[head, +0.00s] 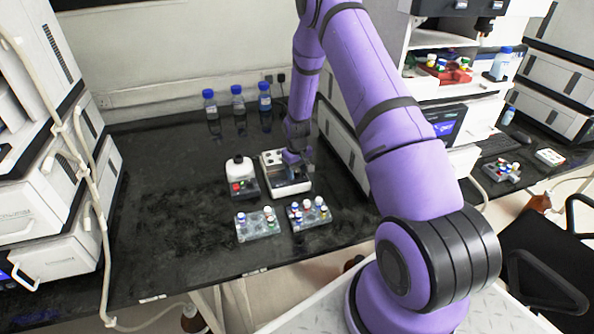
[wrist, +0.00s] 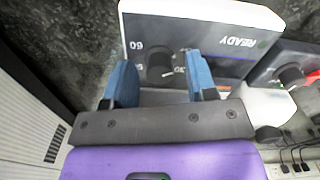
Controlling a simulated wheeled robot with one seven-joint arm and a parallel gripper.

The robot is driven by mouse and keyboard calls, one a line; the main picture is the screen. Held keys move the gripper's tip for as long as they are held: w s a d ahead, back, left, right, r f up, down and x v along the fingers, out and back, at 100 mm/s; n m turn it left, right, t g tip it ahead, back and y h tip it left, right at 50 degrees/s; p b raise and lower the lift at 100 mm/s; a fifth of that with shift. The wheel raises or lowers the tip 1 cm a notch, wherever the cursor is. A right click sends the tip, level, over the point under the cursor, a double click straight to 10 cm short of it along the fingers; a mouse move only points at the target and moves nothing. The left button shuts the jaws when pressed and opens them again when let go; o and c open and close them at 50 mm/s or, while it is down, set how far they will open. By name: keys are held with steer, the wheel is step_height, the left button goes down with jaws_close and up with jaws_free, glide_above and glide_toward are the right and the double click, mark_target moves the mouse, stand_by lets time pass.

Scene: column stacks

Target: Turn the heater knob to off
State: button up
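A white device with a dark front panel (wrist: 235,60), printed READY and with dial numbers including 60 and 30, fills the top of the wrist view. It appears to be the heater. Its round black knob (wrist: 160,70) sits between the two blue fingers of my gripper (wrist: 159,78), with a gap on each side. The gripper is open; whether its tips reach the knob's depth is unclear. In the head view the heater (head: 290,187) stands on the black bench with my gripper (head: 297,158) at its back right. The knob is hidden there.
A second white device (head: 240,178) stands close to the heater's left; its black knob (wrist: 290,75) shows in the wrist view. Two vial racks (head: 258,224) (head: 309,214) lie in front. Blue-capped bottles (head: 238,102) stand behind. The bench's left side is clear.

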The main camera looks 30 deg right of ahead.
step_height(320, 180, up, 11)
stand_by(0.7)
stand_by(0.4)
step_height(320, 180, up, 17)
steer(key=t, duration=0.1)
glide_above(297, 170)
steer(key=s+a, duration=0.4)
steer(key=a, duration=0.1)
steer(key=s+a+r+t, duration=0.2)
steer(key=s+a+r, duration=0.2)
steer(key=s+r, duration=0.55)
steer(key=s+a+r, duration=0.2)
steer(key=s+r, duration=0.1)
steer(key=s, duration=0.4)
steer(key=s+a+r+t, duration=0.1)
steer(key=s+a+r, duration=0.1)
steer(key=s+r, duration=0.2)
steer(key=s+a+r+t, duration=0.1)
steer(key=s+a+r, duration=0.1)
steer(key=s, duration=0.8)
steer(key=shift+s+a+r, duration=0.15)
steer(key=shift+s+r, duration=0.05)
steer(key=shift+r, duration=0.7)
